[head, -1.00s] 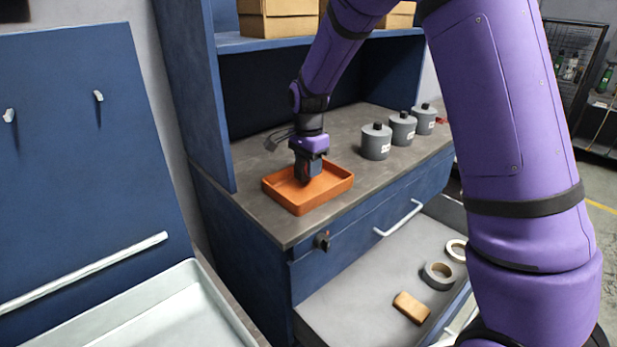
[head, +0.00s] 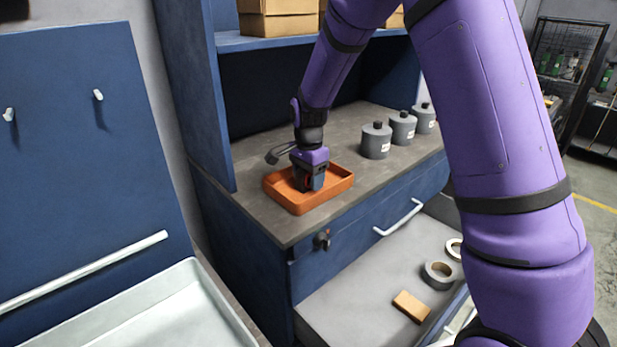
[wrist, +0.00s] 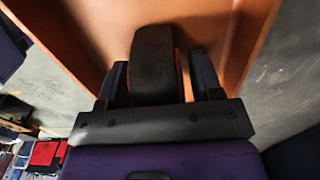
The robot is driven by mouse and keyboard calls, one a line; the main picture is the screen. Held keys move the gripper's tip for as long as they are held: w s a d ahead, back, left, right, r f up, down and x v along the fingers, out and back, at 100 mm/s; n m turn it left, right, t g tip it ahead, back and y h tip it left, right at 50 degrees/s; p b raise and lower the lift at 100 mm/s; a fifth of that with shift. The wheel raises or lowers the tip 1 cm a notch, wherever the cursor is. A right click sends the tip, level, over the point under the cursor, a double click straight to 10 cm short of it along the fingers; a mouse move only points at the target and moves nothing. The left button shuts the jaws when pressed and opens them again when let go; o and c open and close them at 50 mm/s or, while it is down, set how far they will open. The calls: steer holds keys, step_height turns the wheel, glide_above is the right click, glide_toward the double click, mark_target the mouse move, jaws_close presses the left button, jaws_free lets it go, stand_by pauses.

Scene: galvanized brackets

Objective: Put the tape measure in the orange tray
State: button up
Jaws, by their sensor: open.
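The orange tray (head: 328,199) sits on the grey worktop of the blue cabinet. My gripper (head: 309,186) is down inside it, pointing downward. The tape measure (wrist: 153,60), dark with an orange side, lies between my gripper's fingers in the wrist view, over the orange tray floor (wrist: 95,35).
Several grey canisters (head: 376,141) stand right of the tray. Below, an open drawer (head: 350,300) holds a tan block (head: 411,306) and tape rolls (head: 438,275). Cardboard boxes (head: 278,18) sit on the shelf above. Bare worktop lies around the tray.

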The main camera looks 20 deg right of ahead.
step_height(320, 180, up, 12)
steer(key=shift+r, duration=0.25)
stand_by(0.3)
steer(key=s+d+r+n+t, duration=0.25)
steer(key=s+r+n, duration=0.3)
steer(key=s, duration=0.65)
steer(key=s+d+r+n+t, duration=0.1)
steer(key=s+d+r+n, duration=0.3)
steer(key=s+r, duration=0.55)
steer(key=s+f+n+t, duration=0.1)
steer(key=s+f+n, duration=0.2)
steer(key=s, duration=0.9)
steer(key=shift+s+d+f+n+t, duration=0.2)
steer(key=shift+d+f+n+t, duration=0.15)
steer(key=shift+n, duration=0.2)
steer(key=shift+d, duration=0.15)
